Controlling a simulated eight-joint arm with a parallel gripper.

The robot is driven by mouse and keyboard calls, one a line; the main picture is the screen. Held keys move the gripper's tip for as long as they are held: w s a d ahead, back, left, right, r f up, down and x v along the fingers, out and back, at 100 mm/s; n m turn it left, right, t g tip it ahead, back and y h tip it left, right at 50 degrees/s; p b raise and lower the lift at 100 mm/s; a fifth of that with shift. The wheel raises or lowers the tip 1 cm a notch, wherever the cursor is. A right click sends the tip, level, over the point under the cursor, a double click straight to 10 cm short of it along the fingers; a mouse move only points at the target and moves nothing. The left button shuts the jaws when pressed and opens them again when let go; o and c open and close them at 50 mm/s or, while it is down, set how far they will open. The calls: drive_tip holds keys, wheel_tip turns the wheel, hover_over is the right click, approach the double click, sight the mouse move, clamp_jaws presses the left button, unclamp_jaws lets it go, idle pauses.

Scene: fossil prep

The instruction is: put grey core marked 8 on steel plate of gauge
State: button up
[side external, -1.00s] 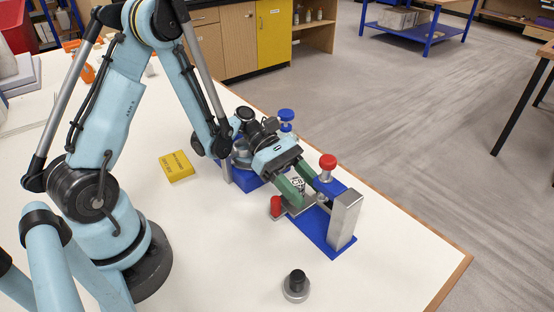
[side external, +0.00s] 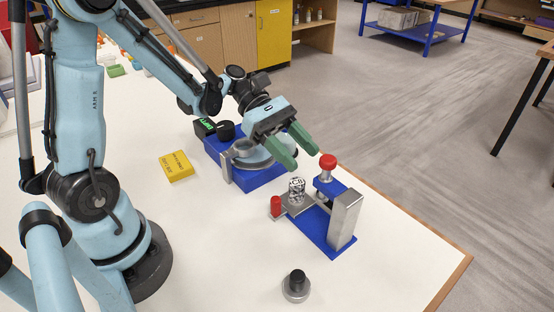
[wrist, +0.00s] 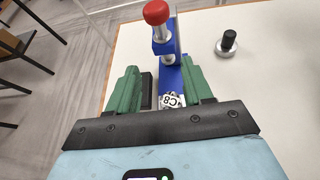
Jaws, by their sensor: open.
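The grey core (side external: 297,185), pale with black markings, sits on the steel plate (side external: 298,207) of the gauge. In the wrist view the core (wrist: 172,100) shows a mark that looks like C8, low between my jaws. The gauge (side external: 328,237) has a blue base, a steel column and a red knob (side external: 328,161); it also shows in the wrist view (wrist: 168,75). My gripper (side external: 301,158) has green jaws, spread apart and empty, above and apart from the core. It shows in the wrist view too (wrist: 160,76).
A blue device (side external: 250,175) with a round metal top and a green display stands beneath my wrist. A yellow box (side external: 176,166) lies left of it. A red cylinder (side external: 275,206) is at the plate's left edge. A black-knobbed metal weight (side external: 296,287) stands in front, with bare table around it.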

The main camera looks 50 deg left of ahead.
drive_tip(key=shift+s+d+m+y, duration=0.15)
drive_tip(key=shift+m+y, duration=0.45)
drive_tip(key=shift+s+d+m+y, duration=0.1)
drive_tip(key=shift+s+m+y, duration=0.05)
drive_tip(key=shift+m+y, duration=0.45)
drive_tip(key=s+a+r+m+t+y, duration=0.2)
drive_tip(key=s+a+m+t+y, duration=0.2)
drive_tip(key=m, duration=1.2)
drive_tip(key=a+t+y, duration=0.1)
drive_tip(key=a+y, duration=0.2)
drive_tip(key=y, duration=0.3)
drive_tip(key=shift+s+t+y, duration=0.15)
drive_tip(key=shift+t+y, duration=0.15)
